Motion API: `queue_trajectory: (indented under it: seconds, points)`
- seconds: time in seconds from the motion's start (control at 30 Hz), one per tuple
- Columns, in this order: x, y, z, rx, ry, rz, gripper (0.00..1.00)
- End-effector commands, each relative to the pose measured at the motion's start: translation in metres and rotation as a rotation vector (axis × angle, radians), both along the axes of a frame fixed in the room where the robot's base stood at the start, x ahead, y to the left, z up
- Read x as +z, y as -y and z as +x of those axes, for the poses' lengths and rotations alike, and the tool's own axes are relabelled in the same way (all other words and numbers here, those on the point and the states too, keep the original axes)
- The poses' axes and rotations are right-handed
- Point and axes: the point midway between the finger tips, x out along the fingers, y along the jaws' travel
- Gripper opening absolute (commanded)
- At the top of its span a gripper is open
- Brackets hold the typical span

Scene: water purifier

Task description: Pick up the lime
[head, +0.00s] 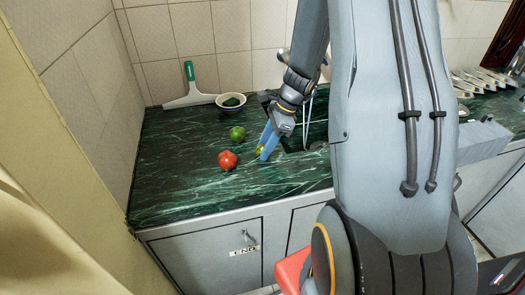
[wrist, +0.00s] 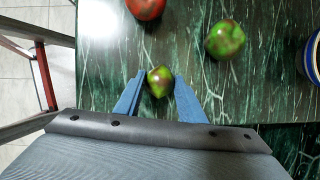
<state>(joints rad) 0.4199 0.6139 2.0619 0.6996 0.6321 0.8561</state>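The lime (head: 260,149) is a small yellow-green fruit at my gripper's fingertips in the head view. It also shows in the wrist view (wrist: 159,82), lying between the two blue fingers. My gripper (wrist: 159,88) is open around the lime, with one finger on each side and narrow gaps beside the fruit. In the head view my gripper (head: 266,148) points down at the dark green marble counter (head: 180,185), and one finger partly hides the lime.
A larger green fruit (head: 237,133) and a red one (head: 228,160) lie left of my gripper. A bowl (head: 233,104) and a squeegee (head: 189,90) are behind. A sink (head: 315,130) is to the right. The counter's front left is clear.

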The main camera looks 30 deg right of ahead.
Motion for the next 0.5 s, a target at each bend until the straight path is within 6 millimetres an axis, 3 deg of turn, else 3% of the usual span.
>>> queue_trajectory:
  seconds: [0.03,0.1,0.37,0.5]
  points:
    - [0.0,0.0,0.0,0.0,0.0,0.0,0.26]
    - [0.0,0.0,0.0,0.0,0.0,0.0,0.14]
    - [0.002,0.0,0.0,0.001,0.001,0.0,0.13]
    - [0.013,0.0,0.001,0.001,0.003,-0.001,0.13]
